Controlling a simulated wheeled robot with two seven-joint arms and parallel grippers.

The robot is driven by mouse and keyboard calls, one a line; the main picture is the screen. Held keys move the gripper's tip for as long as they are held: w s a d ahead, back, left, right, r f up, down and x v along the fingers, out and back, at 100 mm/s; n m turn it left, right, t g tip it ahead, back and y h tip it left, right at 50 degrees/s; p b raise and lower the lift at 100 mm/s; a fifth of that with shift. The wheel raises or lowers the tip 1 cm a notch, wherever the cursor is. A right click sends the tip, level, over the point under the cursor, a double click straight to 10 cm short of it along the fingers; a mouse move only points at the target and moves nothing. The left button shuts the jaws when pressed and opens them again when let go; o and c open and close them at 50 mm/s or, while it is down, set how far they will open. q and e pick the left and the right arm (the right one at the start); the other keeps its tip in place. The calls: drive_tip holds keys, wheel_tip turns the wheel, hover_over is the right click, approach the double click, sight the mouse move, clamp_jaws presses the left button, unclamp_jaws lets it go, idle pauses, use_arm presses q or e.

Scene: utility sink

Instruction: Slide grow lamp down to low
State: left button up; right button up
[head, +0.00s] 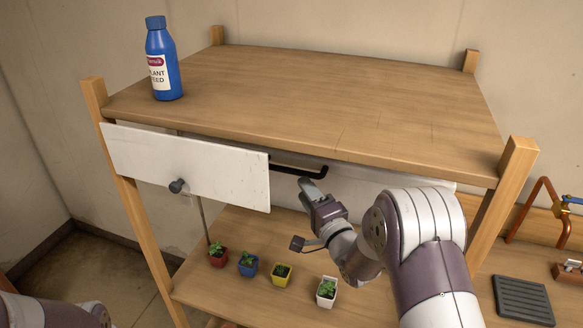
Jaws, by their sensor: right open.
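No grow lamp can be made out for certain. A dark bar with a bent end (300,172) shows under the tabletop, partly hidden by a white panel (225,175) with a dark round knob (177,186). A thin upright rod (204,221) runs down from behind that panel to the lower shelf. My left gripper is out of view; only part of that arm shows at bottom left.
Several small potted plants, among them a red pot (218,260) and a white pot (326,293), stand on the lower shelf (250,222). A blue bottle (163,65) stands on the wooden tabletop (320,95). A dark ribbed tray (523,300) and copper pipe (545,190) are at right.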

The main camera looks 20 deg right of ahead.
sight(295, 174)
drive_tip(key=p+x, duration=0.1)
drive_tip(key=x, duration=0.1)
drive_tip(key=p+x, duration=0.1)
drive_tip(key=x, duration=0.2)
drive_tip(key=r+p+x, duration=0.1)
drive_tip(key=x, duration=0.1)
drive_tip(key=shift+w+a, duration=0.15)
drive_tip(key=shift+w+f, duration=0.15)
drive_tip(key=shift+w, duration=0.05)
drive_tip(key=shift+s, duration=0.25)
drive_tip(key=shift+s+r, duration=0.15)
drive_tip(key=shift+r, duration=0.05)
drive_tip(key=shift+c, duration=1.3)
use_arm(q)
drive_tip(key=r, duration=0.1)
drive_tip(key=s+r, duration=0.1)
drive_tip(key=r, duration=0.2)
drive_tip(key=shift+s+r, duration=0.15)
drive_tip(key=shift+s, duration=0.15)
use_arm(e)
clamp_jaws()
